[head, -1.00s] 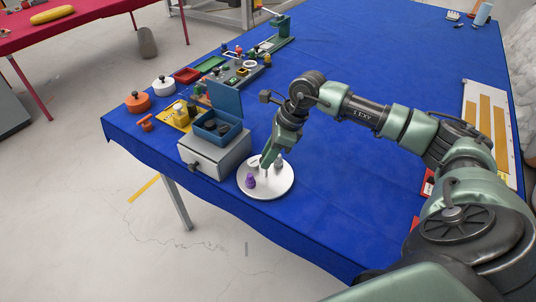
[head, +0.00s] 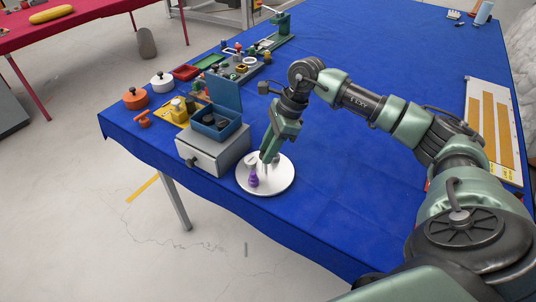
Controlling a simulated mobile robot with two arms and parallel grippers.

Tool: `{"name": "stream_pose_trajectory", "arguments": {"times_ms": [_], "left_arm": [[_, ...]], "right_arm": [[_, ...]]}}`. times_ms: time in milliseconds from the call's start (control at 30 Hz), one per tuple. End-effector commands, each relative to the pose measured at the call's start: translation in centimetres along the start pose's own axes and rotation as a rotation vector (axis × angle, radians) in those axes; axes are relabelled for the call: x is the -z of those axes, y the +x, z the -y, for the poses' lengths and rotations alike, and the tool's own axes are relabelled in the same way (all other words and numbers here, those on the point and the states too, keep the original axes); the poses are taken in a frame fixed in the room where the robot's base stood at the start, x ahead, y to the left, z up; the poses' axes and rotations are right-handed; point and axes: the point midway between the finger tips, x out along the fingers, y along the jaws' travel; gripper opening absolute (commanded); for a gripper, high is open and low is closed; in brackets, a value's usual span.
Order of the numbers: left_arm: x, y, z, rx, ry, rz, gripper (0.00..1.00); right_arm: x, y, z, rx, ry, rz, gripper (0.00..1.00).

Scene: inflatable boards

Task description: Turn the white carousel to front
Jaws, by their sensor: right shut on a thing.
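The white carousel (head: 281,182) is a round disc near the front edge of the blue table. A purple piece (head: 253,177) stands on its left part. A pale piece (head: 251,161) stands behind the purple one, and a grey piece at the right is partly hidden by my gripper. My right gripper (head: 265,163) points down over the disc from behind. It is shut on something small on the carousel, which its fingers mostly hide. My left gripper is not in view.
A grey drawer box (head: 205,153) with an open blue box (head: 217,127) on top stands close left of the carousel. Orange (head: 135,98) and white pots stand farther left. The blue cloth (head: 350,180) to the right is clear.

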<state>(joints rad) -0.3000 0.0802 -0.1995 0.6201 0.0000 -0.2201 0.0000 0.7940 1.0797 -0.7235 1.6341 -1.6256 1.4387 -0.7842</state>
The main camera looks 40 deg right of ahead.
Motion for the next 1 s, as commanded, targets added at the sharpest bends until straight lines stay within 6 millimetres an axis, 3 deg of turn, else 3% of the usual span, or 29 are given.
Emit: {"name": "stream_pose_trajectory", "arguments": {"times_ms": [267,300,367,400,767,1000], "left_arm": [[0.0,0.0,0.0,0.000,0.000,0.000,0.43],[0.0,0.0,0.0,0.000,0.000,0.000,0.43],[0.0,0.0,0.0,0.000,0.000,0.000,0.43],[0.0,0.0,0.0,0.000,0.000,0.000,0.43],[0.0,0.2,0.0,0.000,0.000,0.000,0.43],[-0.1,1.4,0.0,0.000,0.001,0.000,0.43]], "right_arm": [[-0.1,-0.2,0.1,0.000,-0.013,0.004,0.00],[-0.2,-0.2,0.1,0.000,-0.012,0.004,0.31],[-0.1,-0.2,0.1,0.000,-0.012,0.004,0.48],[-0.1,-0.2,0.1,-0.001,-0.012,0.003,0.51],[0.0,-0.5,0.1,-0.002,-0.011,0.001,0.51],[0.0,-4.2,0.2,0.003,-0.011,0.003,0.51]]}}
